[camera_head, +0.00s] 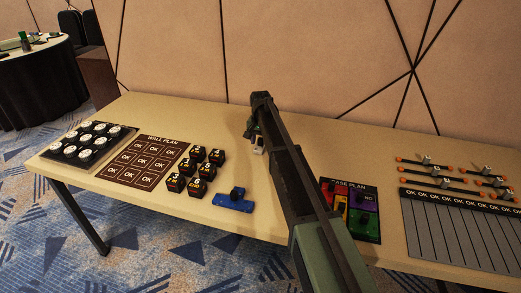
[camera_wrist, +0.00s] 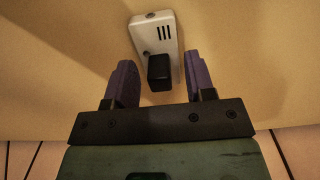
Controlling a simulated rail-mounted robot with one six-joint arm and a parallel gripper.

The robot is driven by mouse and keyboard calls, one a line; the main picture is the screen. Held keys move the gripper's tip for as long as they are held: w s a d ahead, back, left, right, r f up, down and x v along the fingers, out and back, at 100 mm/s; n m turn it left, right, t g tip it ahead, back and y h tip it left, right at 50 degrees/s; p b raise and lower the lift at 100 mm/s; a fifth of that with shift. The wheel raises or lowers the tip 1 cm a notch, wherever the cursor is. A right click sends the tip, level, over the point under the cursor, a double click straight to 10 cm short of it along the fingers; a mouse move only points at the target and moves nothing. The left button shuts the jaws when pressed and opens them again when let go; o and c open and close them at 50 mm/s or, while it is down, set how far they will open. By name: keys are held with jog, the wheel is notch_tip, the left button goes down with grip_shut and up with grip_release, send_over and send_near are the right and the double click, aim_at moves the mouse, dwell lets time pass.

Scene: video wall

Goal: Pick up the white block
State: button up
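The white block (camera_wrist: 155,32) lies on the tan table in the wrist view, with dark slots on its face and a black block-like part (camera_wrist: 158,72) at its near end. My gripper (camera_wrist: 159,77) is open, with one purple-grey finger on each side of the black part and a gap on both sides. The white body extends beyond the fingertips. In the head view, the white block (camera_head: 258,148) shows small near the back of the table, partly hidden by my gripper (camera_head: 252,135) and arm.
Several black cubes (camera_head: 198,170) and a blue piece (camera_head: 234,203) stand left of my arm. A wall plan board (camera_head: 146,162) and a tray of round white-topped items (camera_head: 110,150) lie farther left. A case plan board (camera_head: 372,222) lies right. The patterned wall (camera_head: 190,60) stands close behind.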

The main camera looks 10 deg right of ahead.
grip_shut()
jog(key=shift+r, duration=0.15)
